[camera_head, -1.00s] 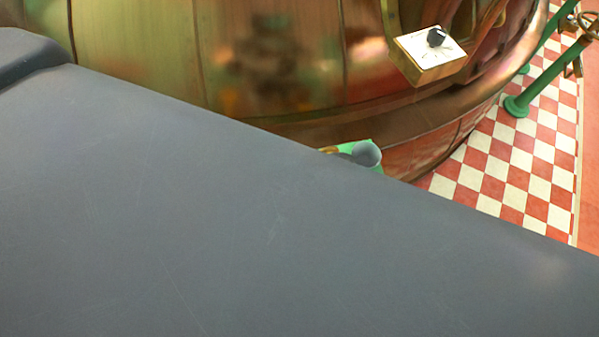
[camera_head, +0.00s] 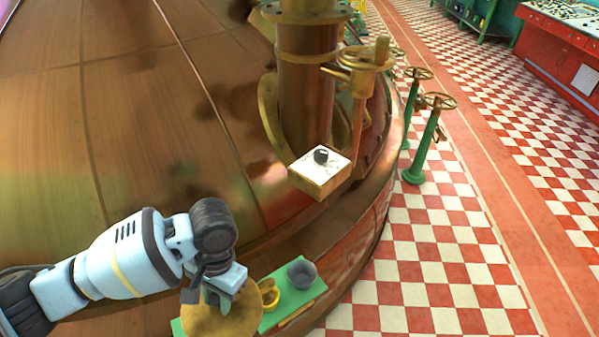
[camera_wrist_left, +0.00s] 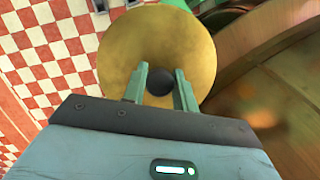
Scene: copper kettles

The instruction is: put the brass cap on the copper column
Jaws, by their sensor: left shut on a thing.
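The brass cap (camera_head: 228,322) is a round, flat yellow disc at the bottom of the head view. In the left wrist view the cap (camera_wrist_left: 125,45) shows a dark knob (camera_wrist_left: 159,81) at its middle. My left gripper (camera_head: 213,296) is shut on the cap by this knob; the fingers (camera_wrist_left: 160,84) stand on either side of it. The copper column (camera_head: 305,95) rises from the big kettle at the upper middle, apart from the cap, up and to its right. Its top is at or beyond the picture's upper edge. My right gripper is not in view.
A green tray (camera_head: 274,318) beside the cap bears a grey cup (camera_head: 302,274), a yellow bowl (camera_head: 271,304) and a thin stick. A box with a black knob (camera_head: 318,173) and a brass handwheel (camera_head: 366,58) stand near the column. Green valve posts (camera_head: 424,150) stand on the checkered floor.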

